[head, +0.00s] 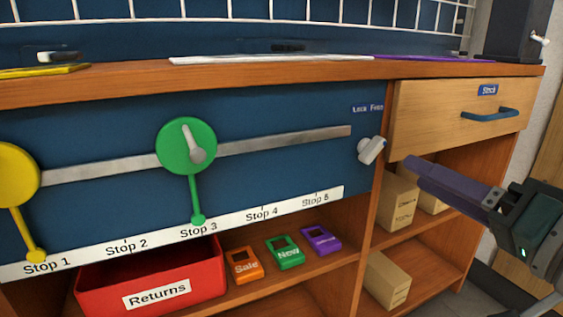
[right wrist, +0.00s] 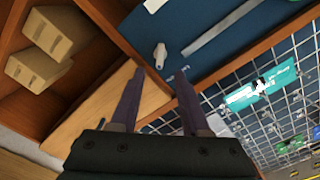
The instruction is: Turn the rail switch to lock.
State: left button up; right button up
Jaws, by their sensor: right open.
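The rail switch (head: 371,150) is a small pale grey knob on the blue front panel, below a small label that seems to read "Lock Free" (head: 368,108). Its handle is tilted, with its upper end to the right. In the right wrist view the switch (right wrist: 160,56) lies ahead of the fingertips. My right gripper (head: 412,165) comes in from the right, just right of the switch and apart from it. In the right wrist view my right gripper (right wrist: 158,72) has its two purple fingers spread with nothing between them. My left gripper is not in view.
A metal rail (head: 275,142) carries a green disc slider (head: 176,146) above Stop 3 and a yellow one (head: 15,175) near Stop 1. A wooden drawer (head: 440,115) with a blue handle is above my right gripper. A red Returns bin (head: 95,295) and boxes (head: 387,280) sit below.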

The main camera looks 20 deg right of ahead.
aim_at(377, 153)
jog(key=w+b, duration=0.1)
jog(key=w, duration=0.1)
jog(key=w+b, duration=0.1)
jog(key=w, duration=0.2)
jog(key=w+b, duration=0.2)
jog(key=shift+w+a+f, duration=0.1)
jog(key=shift+w+a, duration=0.25)
jog(key=shift+w, duration=0.5)
grip_shut()
